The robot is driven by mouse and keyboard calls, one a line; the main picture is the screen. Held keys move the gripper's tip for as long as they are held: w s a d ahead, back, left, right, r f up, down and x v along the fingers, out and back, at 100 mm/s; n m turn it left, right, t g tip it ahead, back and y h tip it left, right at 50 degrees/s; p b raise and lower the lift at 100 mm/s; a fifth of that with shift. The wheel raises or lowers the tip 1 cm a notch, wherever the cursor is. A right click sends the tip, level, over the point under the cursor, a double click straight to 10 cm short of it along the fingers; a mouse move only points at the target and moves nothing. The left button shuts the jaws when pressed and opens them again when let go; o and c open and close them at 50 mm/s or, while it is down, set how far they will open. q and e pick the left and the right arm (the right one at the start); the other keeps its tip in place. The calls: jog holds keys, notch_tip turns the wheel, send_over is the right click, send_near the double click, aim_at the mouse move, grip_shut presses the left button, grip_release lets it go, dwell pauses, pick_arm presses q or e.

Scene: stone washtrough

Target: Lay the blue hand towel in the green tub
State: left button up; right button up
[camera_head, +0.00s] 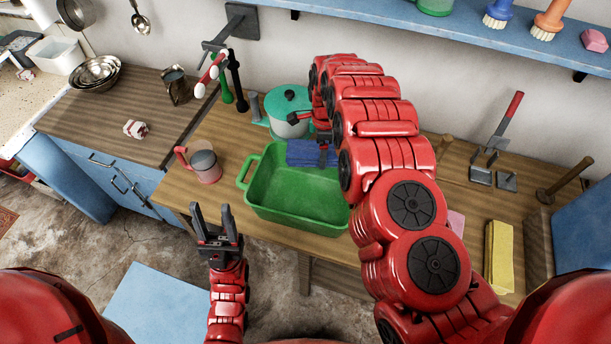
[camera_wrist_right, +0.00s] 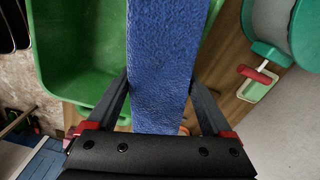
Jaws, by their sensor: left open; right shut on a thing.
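The green tub (camera_head: 290,204) stands on the wooden counter in the middle of the head view. It also shows in the right wrist view (camera_wrist_right: 75,70), below and beside the towel. The blue hand towel (camera_head: 303,154) is at the tub's back right edge in the head view. My right gripper (camera_head: 325,146) is shut on the blue hand towel, which hangs between its fingers in the right wrist view (camera_wrist_right: 160,65). I cannot tell whether the towel touches the tub. My left gripper (camera_head: 214,220) is open and empty, in front of the tub's left side.
A white pot with a green lid (camera_head: 287,108) stands behind the tub. A red-handled mug (camera_head: 204,165) is left of it. A yellow cloth (camera_head: 499,256) lies at the right. A blue shelf (camera_head: 430,30) runs along the wall. My right arm hides part of the counter.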

jog(key=s+a+f+m+p, duration=0.1)
jog(key=s+a+f+m, duration=0.2)
jog(key=s+a, duration=0.25)
jog(key=p, duration=0.2)
send_over(306, 200)
notch_tip(306, 200, down, 6)
jog(key=shift+r, duration=0.2)
jog(key=shift+w+d+f+p, duration=0.1)
jog(key=shift+f+p, duration=0.25)
jog(key=shift+f, duration=1.8)
jog(key=shift+f, duration=0.15)
jog(key=o, duration=1.3)
